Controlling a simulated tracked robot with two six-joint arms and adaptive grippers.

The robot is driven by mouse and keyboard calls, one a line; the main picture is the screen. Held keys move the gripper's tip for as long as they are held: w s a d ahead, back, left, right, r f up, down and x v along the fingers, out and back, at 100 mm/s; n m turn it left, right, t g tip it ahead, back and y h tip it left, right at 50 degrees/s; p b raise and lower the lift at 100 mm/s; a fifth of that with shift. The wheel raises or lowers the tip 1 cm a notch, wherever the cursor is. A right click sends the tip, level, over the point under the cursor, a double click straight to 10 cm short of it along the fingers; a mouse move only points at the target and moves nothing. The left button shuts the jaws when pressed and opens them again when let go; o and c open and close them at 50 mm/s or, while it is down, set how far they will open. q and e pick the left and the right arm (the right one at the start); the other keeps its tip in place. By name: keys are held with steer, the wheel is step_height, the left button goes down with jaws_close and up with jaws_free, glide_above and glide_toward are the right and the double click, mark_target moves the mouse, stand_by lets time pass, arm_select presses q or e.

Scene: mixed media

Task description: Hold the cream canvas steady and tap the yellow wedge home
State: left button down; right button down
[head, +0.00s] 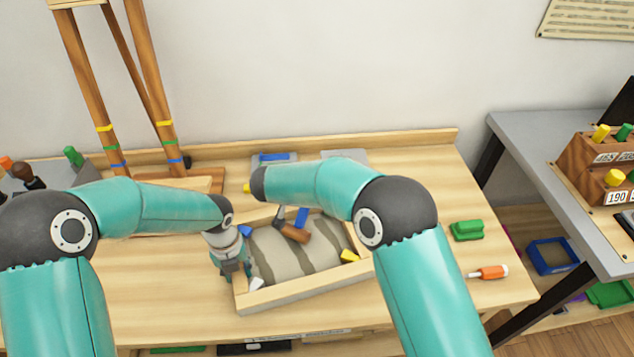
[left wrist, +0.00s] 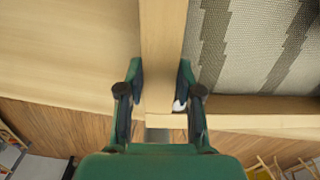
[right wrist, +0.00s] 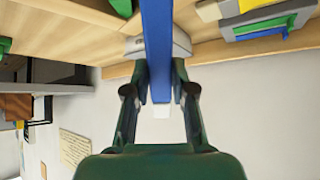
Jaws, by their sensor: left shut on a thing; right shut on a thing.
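The cream canvas (head: 275,256) with grey stripes lies in a pale wooden frame (head: 300,290) on the bench. My left gripper (head: 238,274) is shut on the frame's left bar, which runs between its fingers in the left wrist view (left wrist: 162,40). The yellow wedge (head: 349,256) sits at the frame's right corner; how far in it is, I cannot tell. My right gripper (right wrist: 160,88) is shut on a blue handle (right wrist: 157,40). In the head view my right forearm hides most of that gripper. A brown mallet head (head: 293,233) shows below the forearm, over the canvas.
A blue wedge (head: 245,231) and a white wedge (head: 257,284) are at the frame's left corners. A green block (head: 467,230) and an orange-handled tool (head: 490,272) lie on the right of the bench. An easel (head: 140,80) stands at the back left.

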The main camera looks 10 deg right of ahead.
arm_select(q)
steer(key=shift+s+f, duration=0.2)
arm_select(e)
steer(key=shift+s+d, duration=0.7)
steer(key=shift+d, duration=0.35)
steer(key=shift+s+d, duration=0.7)
steer(key=shift+d, duration=0.35)
arm_select(q)
steer(key=shift+a, duration=0.1)
arm_select(e)
steer(key=s+d, duration=0.2)
steer(key=d, duration=0.1)
steer(key=s+d, duration=0.1)
steer(key=shift+d, duration=0.3)
arm_select(q)
steer(key=shift+w, duration=0.1)
arm_select(e)
steer(key=w+a, duration=0.2)
steer(key=a, duration=0.1)
steer(key=w+a, duration=0.1)
steer(key=shift+a, duration=0.3)
arm_select(q)
steer(key=shift+r, duration=0.1)
arm_select(e)
steer(key=shift+s+r, duration=0.1)
steer(key=shift+s, duration=0.05)
